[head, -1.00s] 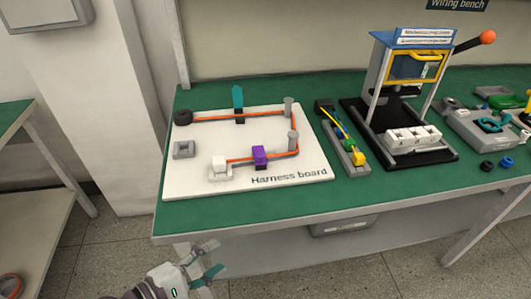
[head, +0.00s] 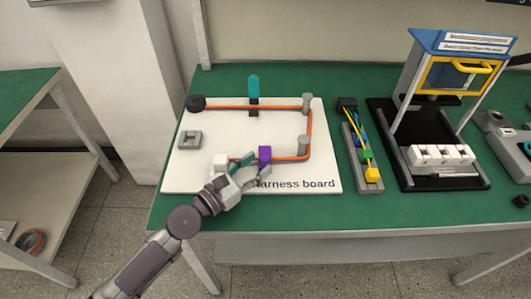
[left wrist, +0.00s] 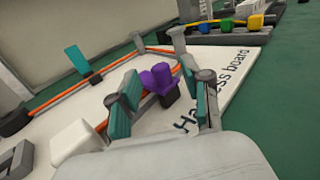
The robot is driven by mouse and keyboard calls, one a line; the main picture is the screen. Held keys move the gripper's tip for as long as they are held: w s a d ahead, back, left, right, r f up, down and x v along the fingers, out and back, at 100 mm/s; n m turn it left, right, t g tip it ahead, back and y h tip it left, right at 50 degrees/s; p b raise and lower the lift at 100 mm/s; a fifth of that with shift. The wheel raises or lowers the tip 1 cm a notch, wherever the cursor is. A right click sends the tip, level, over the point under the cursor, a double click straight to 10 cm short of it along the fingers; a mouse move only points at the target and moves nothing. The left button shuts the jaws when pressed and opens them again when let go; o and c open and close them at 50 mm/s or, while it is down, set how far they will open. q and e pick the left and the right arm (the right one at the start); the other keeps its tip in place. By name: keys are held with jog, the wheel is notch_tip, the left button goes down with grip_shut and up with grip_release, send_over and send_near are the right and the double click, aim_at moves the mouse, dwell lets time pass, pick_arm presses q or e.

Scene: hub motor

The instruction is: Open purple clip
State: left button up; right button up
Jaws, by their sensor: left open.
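The purple clip (head: 265,154) sits on the white harness board, on the lower run of the orange cable (head: 306,130). In the left wrist view the purple clip (left wrist: 160,79) stands on a dark base, between and beyond my fingertips. My left gripper (head: 248,168) is open, with teal finger pads, just left of and in front of the clip. It also shows in the left wrist view (left wrist: 162,100), with a finger on each side of the clip. I cannot tell whether a finger touches it. My right gripper is not in view.
The harness board (head: 190,172) lies on the green bench. A white block (head: 220,160) is close left of my gripper, partly hidden. A teal upright clip (head: 254,88) and grey posts (head: 303,146) stand on the board. A tray with coloured wires (head: 369,187) lies to the right.

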aim_at(261, 161)
pick_arm(q)
jog(key=shift+x, duration=1.2)
jog(key=shift+w+d, duration=0.35)
jog(key=shift+w, duration=0.05)
jog(key=shift+c, duration=1)
jog(key=c, duration=0.5)
grip_shut()
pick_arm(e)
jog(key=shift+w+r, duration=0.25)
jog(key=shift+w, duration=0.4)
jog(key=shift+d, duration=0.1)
